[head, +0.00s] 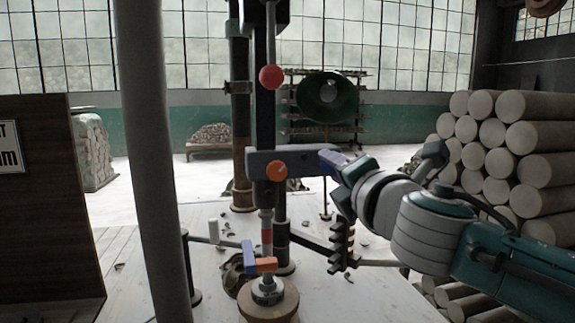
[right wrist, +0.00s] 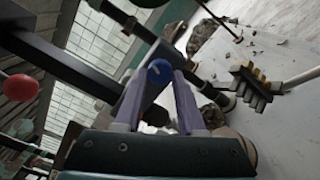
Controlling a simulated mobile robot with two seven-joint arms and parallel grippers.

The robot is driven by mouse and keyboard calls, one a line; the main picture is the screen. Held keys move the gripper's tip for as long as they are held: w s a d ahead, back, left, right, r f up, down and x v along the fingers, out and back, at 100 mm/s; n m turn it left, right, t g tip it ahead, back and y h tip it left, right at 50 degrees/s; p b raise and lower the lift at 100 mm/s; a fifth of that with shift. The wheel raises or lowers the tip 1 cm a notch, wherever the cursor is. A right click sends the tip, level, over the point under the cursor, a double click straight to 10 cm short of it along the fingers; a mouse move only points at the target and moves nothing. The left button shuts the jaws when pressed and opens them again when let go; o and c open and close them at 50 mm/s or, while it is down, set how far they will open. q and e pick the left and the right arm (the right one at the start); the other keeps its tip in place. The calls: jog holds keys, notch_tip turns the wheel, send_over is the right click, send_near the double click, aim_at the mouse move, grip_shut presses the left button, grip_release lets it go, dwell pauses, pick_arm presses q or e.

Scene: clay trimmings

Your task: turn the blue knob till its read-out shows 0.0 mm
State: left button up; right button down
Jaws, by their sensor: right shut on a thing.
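The blue knob (right wrist: 159,72) shows in the right wrist view as a round blue face with a pale pointer line, between my fingertips. My right gripper (right wrist: 158,78) is shut on it, with one purple finger on either side. In the head view my right gripper (head: 332,158) reaches in from the right to the end of the grey crossbar (head: 305,162) on the black post. The knob is not clearly seen there, as the fingers cover it. No read-out figures can be made out in either view. My left gripper is not in view.
An orange knob (head: 277,170) sits on the crossbar's left part, and a red ball (head: 271,77) is above it. A blue and orange piece (head: 259,264) is low on the post. Stacked pale cylinders (head: 520,140) stand at right. A grey pole (head: 155,150) rises at left.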

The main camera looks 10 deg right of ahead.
dwell(0.4)
jog(key=c, duration=0.5)
grip_release()
jog(key=s+p, duration=0.1)
jog(key=s, duration=0.9)
jog(key=shift+d, duration=0.2)
